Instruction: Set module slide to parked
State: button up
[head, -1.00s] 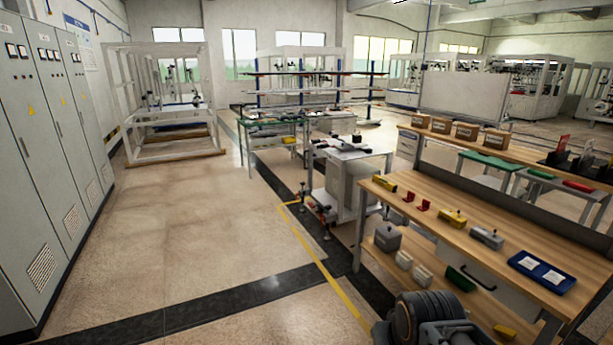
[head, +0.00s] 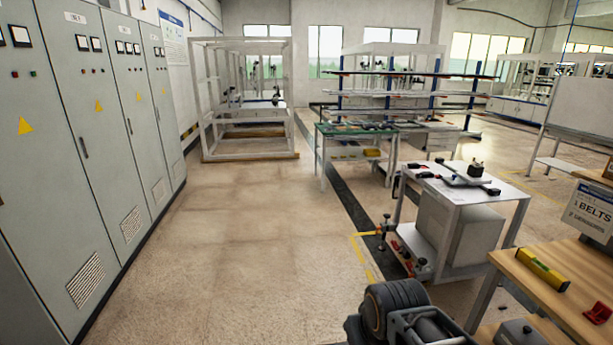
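No part is marked clearly enough for me to name it as the module slide. A white stand (head: 515,212) in the right middle carries a low device (head: 453,180) with a dark block (head: 475,169) on top, and dark pieces at its ends. I cannot tell whether this is the slide or what position it is in. Part of my dark arm shows at the bottom, right of centre. Its gripper end does not show.
Grey cabinets (head: 85,150) line the left side. A wooden bench (head: 520,270) with a yellow level (head: 542,269) is close on the right. A green-topped table (head: 330,131), a bar rack (head: 390,98) and a white frame (head: 291,100) stand further back. The floor (head: 240,240) between is clear.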

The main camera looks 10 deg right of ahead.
aim_at(474, 175)
jog(key=u, duration=0.05)
jog(key=i, duration=2.3)
jog(key=z, duration=0.55)
jog(key=i, duration=1.85)
jog(key=z, duration=1.65)
jog(key=i, duration=1.1)
jog(key=z, duration=0.45)
